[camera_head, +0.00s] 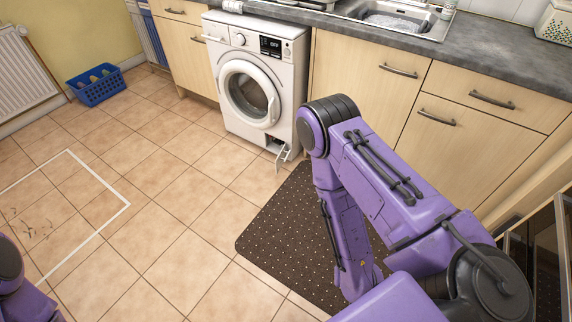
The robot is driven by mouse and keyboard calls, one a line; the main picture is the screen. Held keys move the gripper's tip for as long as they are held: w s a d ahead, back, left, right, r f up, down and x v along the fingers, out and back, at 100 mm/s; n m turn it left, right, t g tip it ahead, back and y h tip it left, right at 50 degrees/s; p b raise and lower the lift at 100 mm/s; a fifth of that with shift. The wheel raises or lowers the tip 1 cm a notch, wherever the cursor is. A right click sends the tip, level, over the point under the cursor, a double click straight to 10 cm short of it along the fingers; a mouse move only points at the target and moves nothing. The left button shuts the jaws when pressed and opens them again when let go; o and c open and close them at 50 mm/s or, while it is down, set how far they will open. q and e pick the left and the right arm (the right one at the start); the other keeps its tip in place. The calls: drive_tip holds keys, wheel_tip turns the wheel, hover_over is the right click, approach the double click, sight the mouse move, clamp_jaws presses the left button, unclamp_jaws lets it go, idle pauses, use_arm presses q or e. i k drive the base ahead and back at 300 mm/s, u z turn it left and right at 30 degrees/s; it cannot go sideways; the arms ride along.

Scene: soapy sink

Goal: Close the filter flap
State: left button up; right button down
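The white washing machine (262,78) stands under the counter. Its filter flap (282,157) hangs open at the lower right of the front, with a dark gap behind it. The flap is small in this view, so its exact angle is hard to tell. My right arm comes in from the lower right and bends at an elbow to the right of the machine. Its forearm points down over the mat, and its gripper does not show. Only a piece of my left arm shows at the lower left edge, without its gripper.
A dark dotted mat (275,232) lies in front of the cupboards, partly under my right arm. A blue basket (96,86) stands by the radiator (22,68) at the far left. A sink (397,20) is set in the counter. The tiled floor before the machine is clear.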

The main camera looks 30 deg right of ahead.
sight(281, 156)
drive_tip(key=z, duration=0.65)
drive_tip(key=i, duration=0.6)
drive_tip(key=z, duration=0.9)
drive_tip(key=i, duration=0.85)
drive_tip(key=u, duration=0.55)
drive_tip(key=i, duration=0.65)
drive_tip(key=u, duration=0.65)
